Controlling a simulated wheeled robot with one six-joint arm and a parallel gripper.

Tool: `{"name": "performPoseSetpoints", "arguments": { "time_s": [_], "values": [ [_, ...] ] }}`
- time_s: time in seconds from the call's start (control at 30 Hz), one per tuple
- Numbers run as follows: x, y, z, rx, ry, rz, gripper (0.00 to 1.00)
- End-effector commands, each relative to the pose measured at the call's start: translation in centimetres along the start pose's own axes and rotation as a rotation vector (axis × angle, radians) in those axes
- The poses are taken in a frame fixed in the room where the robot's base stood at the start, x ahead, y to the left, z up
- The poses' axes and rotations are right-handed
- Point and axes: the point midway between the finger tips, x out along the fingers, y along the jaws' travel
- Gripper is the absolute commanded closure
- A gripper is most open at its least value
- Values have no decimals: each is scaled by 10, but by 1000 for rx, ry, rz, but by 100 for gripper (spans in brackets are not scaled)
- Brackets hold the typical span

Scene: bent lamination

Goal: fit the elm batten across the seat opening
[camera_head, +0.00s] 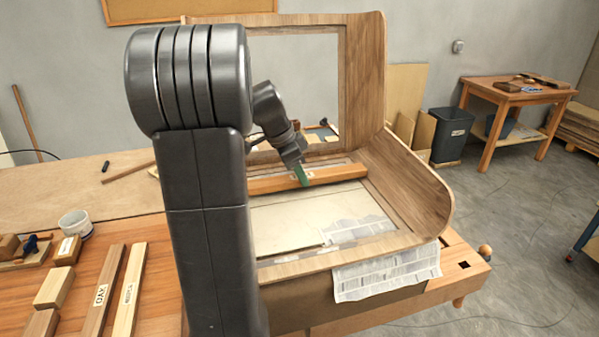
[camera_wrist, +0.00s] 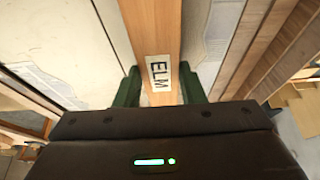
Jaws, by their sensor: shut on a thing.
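The elm batten (camera_head: 335,174) is a reddish-brown bar with a white label, lying left to right over the back part of the seat opening (camera_head: 310,222) in the bent wooden chair shell (camera_head: 420,190). In the wrist view the batten (camera_wrist: 150,30) carries the label ELM. My gripper (camera_head: 301,176) is shut on it near the label, with green fingers (camera_wrist: 160,88) on both sides. The batten's left end is hidden behind my arm in the head view. I cannot tell whether the batten touches the shell or hangs just above it.
Battens labelled OAK (camera_head: 103,290) and another pale one (camera_head: 130,290) lie on the bench at left, near wood blocks (camera_head: 54,288) and a white pot (camera_head: 75,223). The shell's tall back (camera_head: 366,80) rises behind the opening. Newspaper (camera_head: 388,272) hangs over the front edge.

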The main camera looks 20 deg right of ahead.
Motion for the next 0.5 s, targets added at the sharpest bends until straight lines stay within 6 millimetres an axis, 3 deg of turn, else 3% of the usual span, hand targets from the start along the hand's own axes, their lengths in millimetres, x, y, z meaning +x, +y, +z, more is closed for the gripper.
{"name": "performPoseSetpoints", "arguments": {
  "time_s": [0.5],
  "values": [
    [6,0,2,0,0,0,92]
  ]
}}
